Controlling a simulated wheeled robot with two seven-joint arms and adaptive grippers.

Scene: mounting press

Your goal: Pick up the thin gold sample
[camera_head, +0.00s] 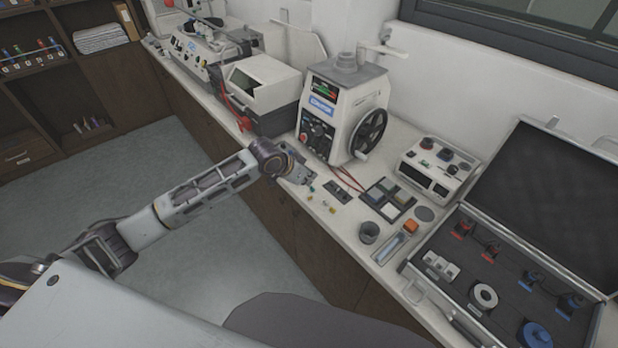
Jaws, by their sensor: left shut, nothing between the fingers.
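Several tiny samples lie on the white bench just right of my left gripper, some of them yellowish or gold (325,204). They are too small here to tell which one is the thin gold sample. My left gripper (305,180) reaches over the bench's front edge, close to these samples and at the foot of the mounting press (345,105). It is shut with nothing in it. The wrist hides part of the bench behind it. My right gripper does not show.
A dark block with holes (337,191), a tray of square pads (388,198), a grey cup (369,232) and a control box (438,168) stand to the right. An open case (470,265) fills the bench's right end. A white-lidded machine (262,85) stands left of the press.

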